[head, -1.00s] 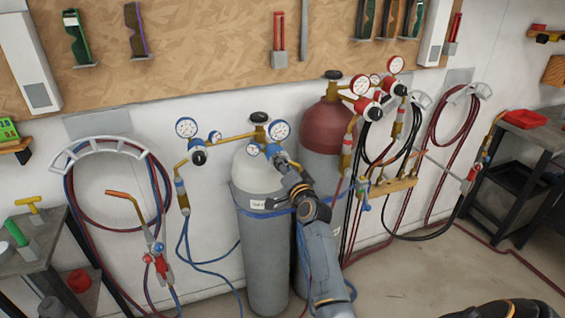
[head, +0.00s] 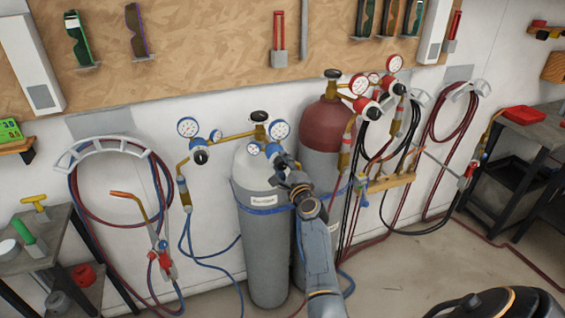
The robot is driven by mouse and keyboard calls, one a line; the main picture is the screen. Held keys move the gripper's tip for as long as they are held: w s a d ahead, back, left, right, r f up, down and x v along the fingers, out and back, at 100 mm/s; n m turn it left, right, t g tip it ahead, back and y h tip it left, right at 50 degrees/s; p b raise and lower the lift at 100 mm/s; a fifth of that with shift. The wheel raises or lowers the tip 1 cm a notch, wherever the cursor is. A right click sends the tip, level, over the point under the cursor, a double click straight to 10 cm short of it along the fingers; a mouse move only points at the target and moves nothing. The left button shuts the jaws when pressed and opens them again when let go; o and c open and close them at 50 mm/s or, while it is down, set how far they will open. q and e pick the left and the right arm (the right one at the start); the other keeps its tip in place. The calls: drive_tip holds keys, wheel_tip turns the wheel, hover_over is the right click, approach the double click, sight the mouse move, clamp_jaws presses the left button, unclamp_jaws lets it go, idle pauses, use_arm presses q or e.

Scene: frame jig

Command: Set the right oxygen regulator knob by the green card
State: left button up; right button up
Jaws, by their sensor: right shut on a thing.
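The right oxygen regulator (head: 271,147) sits on the grey oxygen cylinder (head: 266,240) with the white shoulder. It has a large gauge (head: 280,130) above and a small gauge (head: 254,149) at its left. My right gripper (head: 281,161) is at the front of this regulator, shut on its knob. My left gripper is not in view.
The left oxygen regulator (head: 200,148) has a black knob. The maroon-topped cylinder (head: 328,125) with red regulators stands close at the right. Blue hoses (head: 200,258) hang left of the grey cylinder. A brass manifold (head: 388,183) is right of my arm.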

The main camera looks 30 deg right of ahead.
drive_tip(key=m+p, duration=0.1)
drive_tip(key=m, duration=0.3)
drive_tip(key=shift+m, duration=0.3)
drive_tip(key=shift+m+p, duration=0.8)
drive_tip(key=shift+m, duration=1.1)
drive_tip(key=shift+f, duration=0.1)
drive_tip(key=o, duration=1.2)
wheel_tip(320, 180, up, 10)
